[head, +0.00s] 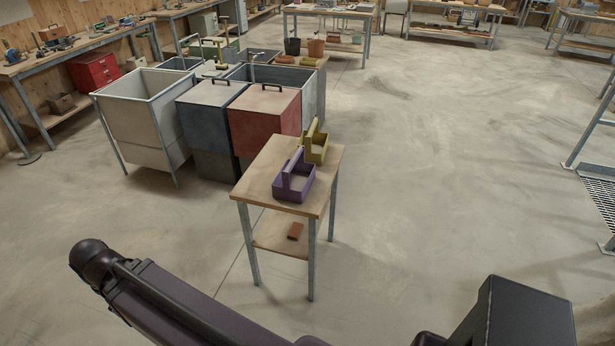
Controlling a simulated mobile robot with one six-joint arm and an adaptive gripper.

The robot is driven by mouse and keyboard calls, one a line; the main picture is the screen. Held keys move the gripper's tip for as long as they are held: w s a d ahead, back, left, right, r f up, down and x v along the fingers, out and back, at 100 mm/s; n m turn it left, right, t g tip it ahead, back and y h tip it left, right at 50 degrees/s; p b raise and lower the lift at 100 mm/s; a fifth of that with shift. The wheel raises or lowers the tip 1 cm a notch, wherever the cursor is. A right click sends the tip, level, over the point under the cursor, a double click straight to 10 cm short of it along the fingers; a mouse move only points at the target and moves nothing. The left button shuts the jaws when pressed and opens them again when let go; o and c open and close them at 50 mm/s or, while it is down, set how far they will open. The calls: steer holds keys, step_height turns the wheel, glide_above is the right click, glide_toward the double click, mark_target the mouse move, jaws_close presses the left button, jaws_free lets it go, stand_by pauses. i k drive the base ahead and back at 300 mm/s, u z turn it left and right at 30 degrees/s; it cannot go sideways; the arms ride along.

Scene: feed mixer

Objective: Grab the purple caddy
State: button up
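The purple caddy (294,187) stands upright on the near half of a small wooden-topped table (258,178) in the middle of the head view. It is an open box with a tall handle panel across it. A yellow-green caddy (316,150) of like shape stands just behind it on the same top. My arm crosses the bottom of the view, well in front of the table. My gripper cannot be made out in this view, and nothing of mine touches the caddy.
A brown block (295,231) lies on the table's lower shelf. A red bin (264,120), a blue bin (210,113) and a pale hopper (145,118) stand close behind and left of the table. The floor to the right is clear up to a metal frame (597,190).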

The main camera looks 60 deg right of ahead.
mark_target(293, 183)
steer(key=z, duration=1.1)
steer(key=i, duration=0.6)
steer(key=k, duration=0.6)
steer(key=u, duration=0.15)
steer(key=i, duration=0.35)
